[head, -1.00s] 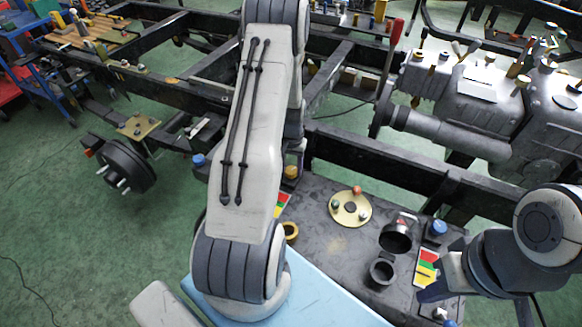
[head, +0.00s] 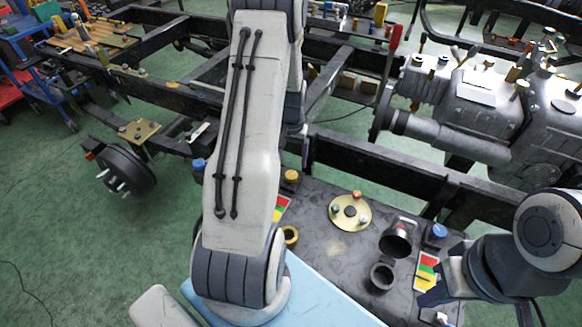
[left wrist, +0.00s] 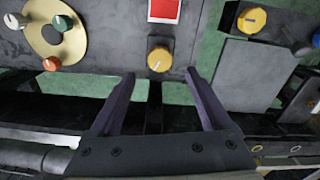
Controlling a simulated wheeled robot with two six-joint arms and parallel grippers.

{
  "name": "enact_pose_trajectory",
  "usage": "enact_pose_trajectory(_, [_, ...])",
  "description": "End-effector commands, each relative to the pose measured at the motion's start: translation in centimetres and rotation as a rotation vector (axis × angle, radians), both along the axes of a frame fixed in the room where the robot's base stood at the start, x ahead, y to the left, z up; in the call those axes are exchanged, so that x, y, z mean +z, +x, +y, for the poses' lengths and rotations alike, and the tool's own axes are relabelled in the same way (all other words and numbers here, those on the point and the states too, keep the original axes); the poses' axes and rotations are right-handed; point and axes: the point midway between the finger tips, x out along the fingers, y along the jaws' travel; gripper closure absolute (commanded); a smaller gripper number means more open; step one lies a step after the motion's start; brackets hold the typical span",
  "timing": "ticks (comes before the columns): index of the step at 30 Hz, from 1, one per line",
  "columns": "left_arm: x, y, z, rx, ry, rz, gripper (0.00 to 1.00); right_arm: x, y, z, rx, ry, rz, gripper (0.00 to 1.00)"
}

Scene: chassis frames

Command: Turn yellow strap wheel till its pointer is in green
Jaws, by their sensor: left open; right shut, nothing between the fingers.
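The yellow strap wheel (head: 291,175) is a small round knob at the dark plate's back edge, beside a red, yellow and green card (head: 282,207) partly hidden by my left arm. In the left wrist view the wheel (left wrist: 159,60) shows a short pale mark on its face; I cannot tell which colour it points at. Only the card's red part (left wrist: 165,10) shows there. My left gripper (left wrist: 160,74) is open, its fingertips either side of and just short of the wheel, apart from it. My arm hides it in the head view. My right gripper (head: 432,296) is shut near the right-hand card.
A brass disc (head: 351,212) with coloured knobs, two black cups (head: 396,240), a blue knob (head: 439,231) and a second colour card (head: 427,270) share the plate. Frame rails run behind.

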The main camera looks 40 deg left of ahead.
Motion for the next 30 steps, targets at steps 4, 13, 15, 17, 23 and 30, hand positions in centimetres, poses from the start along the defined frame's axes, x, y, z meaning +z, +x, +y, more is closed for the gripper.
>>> enact_pose_trajectory(4, [2.6,0.0,0.0,0.000,0.001,-0.003,0.19,0.2,0.0,0.0,0.000,0.000,0.000,1.00])
enact_pose_trajectory(13, [3.9,0.0,0.0,0.000,0.000,0.000,0.19,0.2,0.0,0.0,0.000,0.000,0.000,1.00])
enact_pose_trajectory(15, [3.9,0.0,0.0,0.000,0.000,0.001,0.19,0.2,0.0,0.0,0.000,0.000,0.000,1.00])
enact_pose_trajectory(17, [3.9,0.0,0.0,0.000,0.000,0.001,0.19,0.2,0.0,0.0,0.000,0.000,0.000,1.00])
enact_pose_trajectory(23, [3.9,0.0,0.0,0.000,0.000,0.000,0.19,0.2,0.0,0.0,0.000,0.000,0.000,1.00])
enact_pose_trajectory(30, [3.9,-0.1,0.1,0.001,0.000,0.001,0.19,0.2,0.0,0.0,0.000,0.000,0.000,1.00])
